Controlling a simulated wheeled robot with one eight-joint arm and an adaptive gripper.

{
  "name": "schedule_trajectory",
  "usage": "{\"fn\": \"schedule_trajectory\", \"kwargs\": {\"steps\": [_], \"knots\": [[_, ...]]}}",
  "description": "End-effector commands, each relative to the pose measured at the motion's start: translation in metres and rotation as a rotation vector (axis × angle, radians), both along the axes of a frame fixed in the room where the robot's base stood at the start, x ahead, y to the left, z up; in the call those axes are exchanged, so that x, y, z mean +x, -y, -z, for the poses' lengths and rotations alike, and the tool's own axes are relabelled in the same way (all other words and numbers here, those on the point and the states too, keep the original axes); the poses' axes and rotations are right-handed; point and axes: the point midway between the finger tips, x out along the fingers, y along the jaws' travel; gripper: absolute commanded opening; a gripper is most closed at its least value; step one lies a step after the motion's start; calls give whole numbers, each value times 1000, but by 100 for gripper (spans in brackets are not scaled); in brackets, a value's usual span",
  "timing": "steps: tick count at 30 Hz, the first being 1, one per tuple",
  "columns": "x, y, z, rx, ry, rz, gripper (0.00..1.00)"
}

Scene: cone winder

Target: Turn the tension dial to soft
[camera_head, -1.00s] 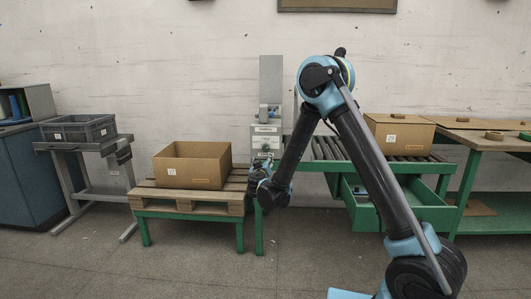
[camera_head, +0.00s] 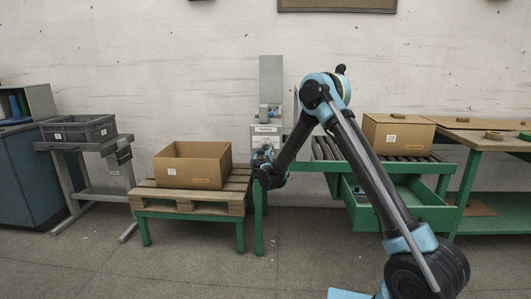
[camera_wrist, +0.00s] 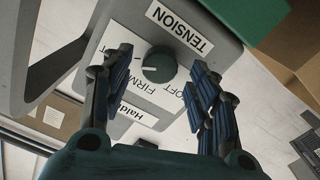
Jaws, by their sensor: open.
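The tension dial (camera_wrist: 158,65) is a round dark green knob on a grey panel in the wrist view. A pale pointer mark shows on its left side. The TENSION label (camera_wrist: 180,27) lies above it in the picture; the FIRM and SOFT lettering (camera_wrist: 160,100) appears upside down below it, SOFT to the right and partly behind a finger. My gripper (camera_wrist: 155,73) is open, its blue-padded fingers on either side of the dial with gaps visible. Whether they reach its depth I cannot tell. In the head view my gripper (camera_head: 263,158) is at the front of the grey winder (camera_head: 267,128) and hides the dial.
An open carton (camera_head: 192,165) stands on a pallet (camera_head: 190,205) left of the winder. A roller table (camera_head: 375,160) with a green drawer (camera_head: 425,208) and another carton (camera_head: 398,133) are to the right. A grey crate (camera_head: 78,128) stands far left. The floor in front is clear.

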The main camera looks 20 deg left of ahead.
Motion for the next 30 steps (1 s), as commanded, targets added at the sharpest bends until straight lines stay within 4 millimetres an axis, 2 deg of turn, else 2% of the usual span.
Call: {"fn": "schedule_trajectory", "kwargs": {"steps": [6,16,17,22,30], "knots": [[17,-4,0,0,0,1,54],[20,-5,0,0,0,0,54],[20,-5,0,0,0,0,50],[20,-5,0,0,0,0,11],[20,-5,0,-8,2,0,10]]}}
